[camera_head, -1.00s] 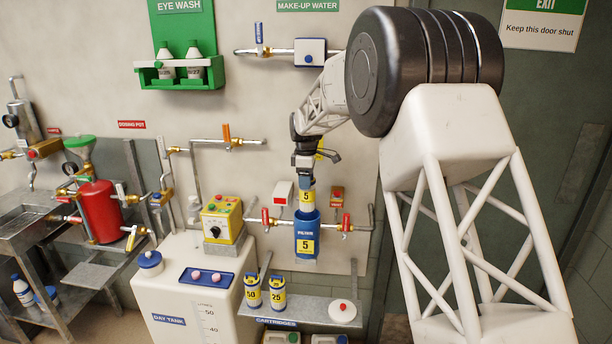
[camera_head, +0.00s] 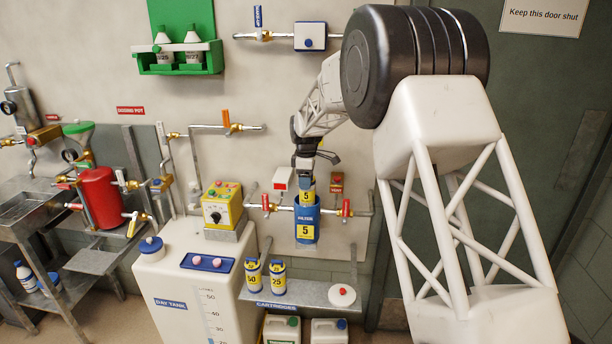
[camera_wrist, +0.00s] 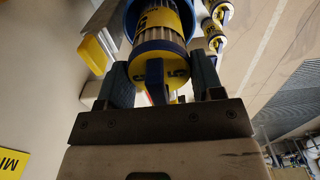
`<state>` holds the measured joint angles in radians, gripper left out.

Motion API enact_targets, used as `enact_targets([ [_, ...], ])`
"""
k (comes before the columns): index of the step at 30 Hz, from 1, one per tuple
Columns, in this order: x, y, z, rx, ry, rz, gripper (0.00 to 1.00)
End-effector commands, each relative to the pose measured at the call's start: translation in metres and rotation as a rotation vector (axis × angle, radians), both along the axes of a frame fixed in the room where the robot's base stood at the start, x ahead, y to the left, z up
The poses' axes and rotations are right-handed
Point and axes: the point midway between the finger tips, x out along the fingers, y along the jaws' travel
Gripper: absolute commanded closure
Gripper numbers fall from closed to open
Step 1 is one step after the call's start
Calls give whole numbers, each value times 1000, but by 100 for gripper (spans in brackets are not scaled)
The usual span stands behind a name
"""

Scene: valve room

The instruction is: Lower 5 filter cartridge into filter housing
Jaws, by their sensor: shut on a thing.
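My gripper (camera_head: 305,166) is shut on the 5 filter cartridge (camera_head: 308,194), which has a yellow label, and holds it upright. The blue filter housing (camera_head: 306,221), with a yellow 5 label, is on the wall directly below. The cartridge's lower end is hidden by the housing's rim and appears to be inside its mouth; its upper part stands above. In the wrist view my fingers (camera_wrist: 160,82) grip the cartridge's dark blue handle. The pleated cartridge body (camera_wrist: 158,47) points into the blue housing's round opening (camera_wrist: 131,12).
Red-handled valves (camera_head: 265,203) (camera_head: 346,209) flank the housing on its pipe. Below, a shelf (camera_head: 310,294) holds cartridges marked 50 (camera_head: 253,276) and 25 (camera_head: 278,278) and a white lid with a red knob (camera_head: 342,295). A yellow control box (camera_head: 222,206) stands left.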

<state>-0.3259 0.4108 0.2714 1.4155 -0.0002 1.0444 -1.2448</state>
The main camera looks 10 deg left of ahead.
Motion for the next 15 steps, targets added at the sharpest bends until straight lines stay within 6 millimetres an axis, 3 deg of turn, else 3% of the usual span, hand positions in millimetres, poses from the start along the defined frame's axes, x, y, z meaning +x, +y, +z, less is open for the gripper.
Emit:
enact_targets([
  [15, 0, 0, -29, 0, -1, 0, 81],
])
